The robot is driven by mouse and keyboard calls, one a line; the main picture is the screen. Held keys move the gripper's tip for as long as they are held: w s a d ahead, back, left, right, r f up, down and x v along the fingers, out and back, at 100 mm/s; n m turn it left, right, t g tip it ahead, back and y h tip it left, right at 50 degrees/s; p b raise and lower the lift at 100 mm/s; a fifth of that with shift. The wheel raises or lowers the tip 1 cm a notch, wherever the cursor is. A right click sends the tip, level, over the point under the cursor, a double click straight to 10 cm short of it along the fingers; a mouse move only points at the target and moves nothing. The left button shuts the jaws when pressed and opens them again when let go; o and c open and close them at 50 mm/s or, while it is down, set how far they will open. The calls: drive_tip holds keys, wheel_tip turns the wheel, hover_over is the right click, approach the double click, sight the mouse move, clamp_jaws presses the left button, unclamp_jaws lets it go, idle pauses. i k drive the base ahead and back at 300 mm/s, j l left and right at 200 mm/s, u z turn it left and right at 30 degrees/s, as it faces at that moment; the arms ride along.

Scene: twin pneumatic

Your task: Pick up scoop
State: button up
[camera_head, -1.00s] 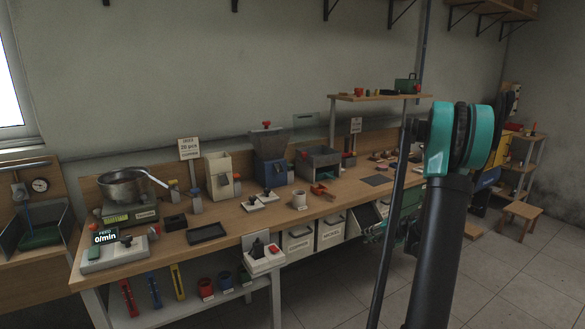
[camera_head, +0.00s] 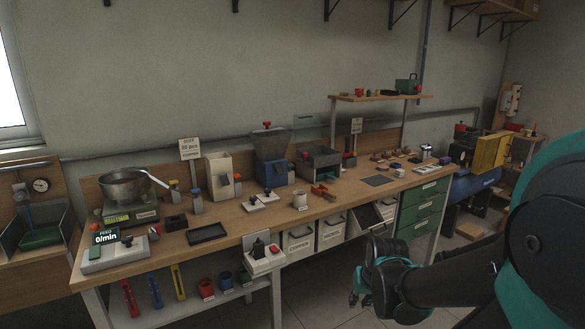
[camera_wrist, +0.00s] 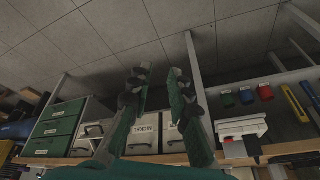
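A small red scoop-like piece (camera_head: 321,190) lies on the workbench top (camera_head: 335,206), in front of the grey open bin; it is too small to make out fully. A steel pot (camera_head: 124,187) on the scale at the left has a pale handle sticking out to its right. My gripper (camera_head: 356,292) is low in front of the bench, below the top and well apart from the red piece. In the wrist view its two fingers (camera_wrist: 158,78) stand apart with nothing between them.
Labelled drawers (camera_head: 330,235) under the bench and a green drawer unit (camera_head: 421,207) face my gripper; one drawer is pulled open. A black tray (camera_head: 207,233) and white blocks (camera_head: 262,200) are on the bench. Tiled floor in front looks free. The wrist view is upside down.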

sight(322, 191)
drive_tip(key=u, duration=0.3)
drive_tip(key=i+l+u, duration=0.1)
drive_tip(key=l+u, duration=0.75)
drive_tip(key=l, duration=0.55)
drive_tip(key=l+u, duration=0.1)
drive_tip(key=l, duration=0.5)
drive_tip(key=k+l+u, duration=0.15)
drive_tip(key=l, duration=0.45)
drive_tip(key=l+u, duration=0.1)
drive_tip(key=l, duration=0.55)
drive_tip(key=k+l, duration=0.1)
drive_tip(key=l, duration=0.35)
drive_tip(key=k+l, duration=0.1)
drive_tip(key=l, duration=0.8)
drive_tip(key=k, duration=0.05)
